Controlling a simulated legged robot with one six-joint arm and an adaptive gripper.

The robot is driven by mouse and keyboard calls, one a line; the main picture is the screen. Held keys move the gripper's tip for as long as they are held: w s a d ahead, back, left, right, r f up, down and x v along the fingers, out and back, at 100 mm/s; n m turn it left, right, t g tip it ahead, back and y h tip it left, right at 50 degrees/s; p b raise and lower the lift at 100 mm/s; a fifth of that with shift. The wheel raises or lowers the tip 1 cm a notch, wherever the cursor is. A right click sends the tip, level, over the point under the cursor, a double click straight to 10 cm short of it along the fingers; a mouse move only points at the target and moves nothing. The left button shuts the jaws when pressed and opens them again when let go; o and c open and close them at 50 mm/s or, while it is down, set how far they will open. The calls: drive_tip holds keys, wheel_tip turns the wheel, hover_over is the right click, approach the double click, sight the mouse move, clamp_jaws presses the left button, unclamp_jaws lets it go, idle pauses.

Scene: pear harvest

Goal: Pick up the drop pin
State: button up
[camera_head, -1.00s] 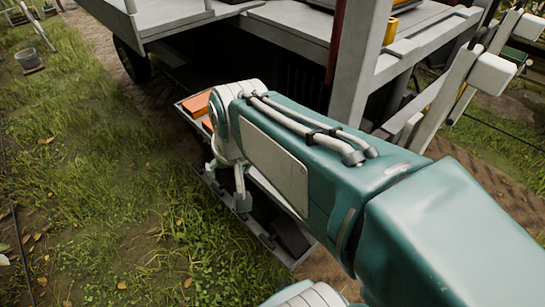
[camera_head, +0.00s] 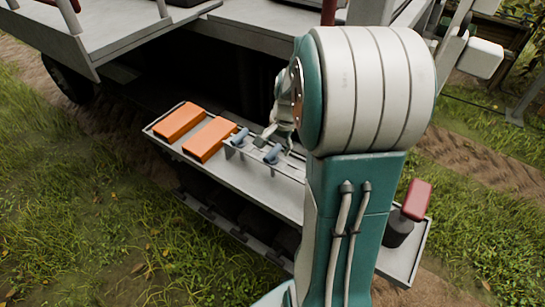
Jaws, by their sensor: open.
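Two small blue-grey cylindrical pieces stand in a low holder on the grey tray; one is on the left (camera_head: 240,137) and one is on the right (camera_head: 273,154). They look like pins, but I cannot tell for sure which is the drop pin. My gripper (camera_head: 274,141) is open and empty, close above and behind the right piece. My arm hides part of the gripper, and I cannot tell whether its fingers touch anything.
The tray (camera_head: 290,192) also bears two orange blocks (camera_head: 179,122) (camera_head: 210,139) at its left end. A red-handled lever (camera_head: 416,200) stands at its right end. A grey vehicle deck (camera_head: 100,40) overhangs behind. Grass lies in front.

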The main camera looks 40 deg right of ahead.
sight(273, 152)
drive_tip(key=f, duration=0.2)
drive_tip(key=w+f, duration=0.1)
drive_tip(key=f, duration=0.2)
drive_tip(key=shift+w+a+f, duration=0.15)
drive_tip(key=shift+w+f, duration=0.15)
drive_tip(key=shift+w, duration=0.1)
clamp_jaws()
